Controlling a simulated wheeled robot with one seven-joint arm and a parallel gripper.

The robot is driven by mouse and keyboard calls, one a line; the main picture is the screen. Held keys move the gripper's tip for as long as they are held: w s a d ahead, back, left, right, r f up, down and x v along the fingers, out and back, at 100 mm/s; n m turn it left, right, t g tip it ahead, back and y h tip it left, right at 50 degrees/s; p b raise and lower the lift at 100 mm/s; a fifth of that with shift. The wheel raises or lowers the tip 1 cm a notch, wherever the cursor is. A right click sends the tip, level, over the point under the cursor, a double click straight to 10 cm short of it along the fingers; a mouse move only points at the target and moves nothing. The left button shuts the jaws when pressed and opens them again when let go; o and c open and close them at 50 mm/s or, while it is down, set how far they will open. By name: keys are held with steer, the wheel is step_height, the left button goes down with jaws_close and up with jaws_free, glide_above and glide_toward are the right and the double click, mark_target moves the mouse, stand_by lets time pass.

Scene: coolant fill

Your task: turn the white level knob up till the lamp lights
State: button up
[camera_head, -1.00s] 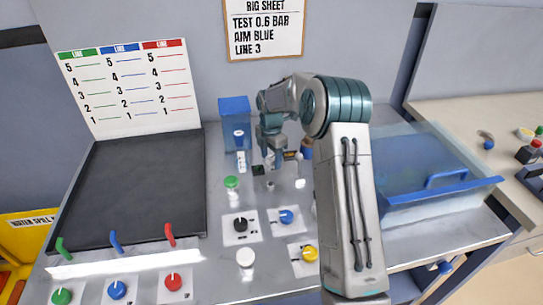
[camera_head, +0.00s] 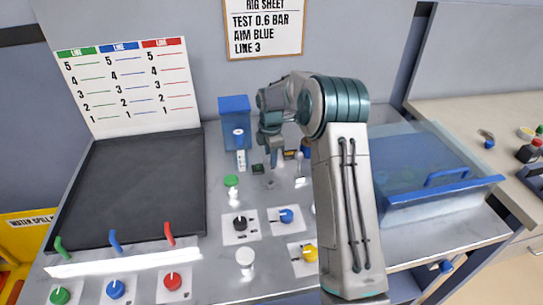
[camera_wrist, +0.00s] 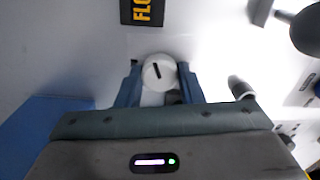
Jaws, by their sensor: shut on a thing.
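The white round knob (camera_wrist: 152,80) with a black pointer line shows in the wrist view between the two blue-grey fingers of my gripper (camera_wrist: 158,88). My gripper is shut on this knob, one finger at each side. The pointer line runs nearly straight up and down in that view, slightly tilted. In the head view my gripper (camera_head: 273,158) points down over the rear middle of the bench, and I cannot make out the knob there. A small dark square part (camera_head: 258,168) with a dull green tint sits left of my gripper; I cannot tell whether it is a lit lamp.
A blue container (camera_head: 235,108) stands behind and left of my gripper. Black (camera_head: 240,222), blue (camera_head: 287,215) and yellow (camera_head: 309,253) knobs stand in front. A clear blue-edged bin (camera_head: 440,200) is right.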

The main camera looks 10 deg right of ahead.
steer(key=shift+m, duration=1.1)
steer(key=o, duration=1)
step_height(320, 180, up, 14)
steer(key=b, duration=0.1)
steer(key=shift+f, duration=0.1)
